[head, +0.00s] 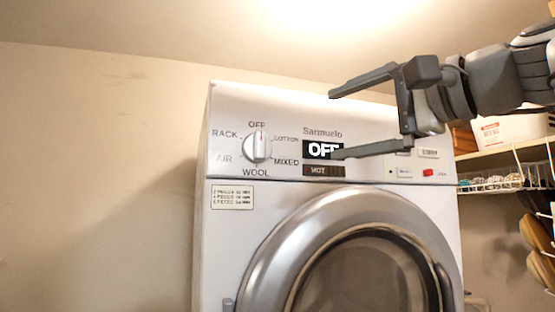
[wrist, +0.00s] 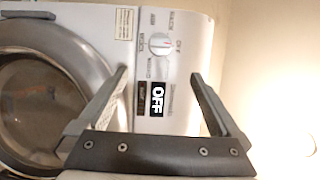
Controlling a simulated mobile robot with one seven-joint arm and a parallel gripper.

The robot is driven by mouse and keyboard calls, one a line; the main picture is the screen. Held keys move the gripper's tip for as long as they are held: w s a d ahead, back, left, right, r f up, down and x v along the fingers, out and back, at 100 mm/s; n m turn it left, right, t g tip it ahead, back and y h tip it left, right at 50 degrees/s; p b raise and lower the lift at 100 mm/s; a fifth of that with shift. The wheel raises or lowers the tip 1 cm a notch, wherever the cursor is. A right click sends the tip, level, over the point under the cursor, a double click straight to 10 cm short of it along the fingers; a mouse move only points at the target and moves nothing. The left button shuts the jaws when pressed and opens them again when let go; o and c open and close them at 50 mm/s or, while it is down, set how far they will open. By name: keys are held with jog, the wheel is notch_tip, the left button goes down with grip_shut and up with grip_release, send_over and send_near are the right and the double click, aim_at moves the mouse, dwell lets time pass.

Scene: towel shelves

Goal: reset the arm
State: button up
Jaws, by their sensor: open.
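My gripper (head: 333,125) is in the upper right of the head view, in front of the dryer's control panel. Its two fingers are wide apart with nothing between them. In the wrist view my gripper (wrist: 160,85) also shows open and empty, with the panel's OFF display (wrist: 158,99) beyond the gap. In the head view the lower finger crosses in front of the panel beside the OFF display (head: 318,150). I cannot tell whether it touches the panel.
A white dryer (head: 230,255) with a round door (head: 290,235) and a dial (head: 257,147) stands ahead. A shelf (head: 500,155) at right bears a white box (head: 505,130); a wire basket (head: 490,185) hangs below it. Bare wall (head: 90,170) lies left.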

notch_tip(320, 180, down, 28)
jog(key=s+n+g+h, duration=0.1)
jog(key=n+g+h, duration=0.25)
jog(key=h, duration=0.25)
jog(key=s+d+f+n+g+h, duration=0.1)
jog(key=s+f, duration=0.4)
jog(key=f, duration=0.7)
jog(key=s+d+f+n+g+h, duration=0.1)
jog(key=s+f+n+g+h, duration=0.3)
jog(key=f, duration=0.8)
jog(key=shift+s+d+n+b, duration=0.25)
jog(key=shift+s+n+b, duration=0.1)
jog(key=shift+s+n, duration=0.45)
jog(key=shift+w, duration=0.1)
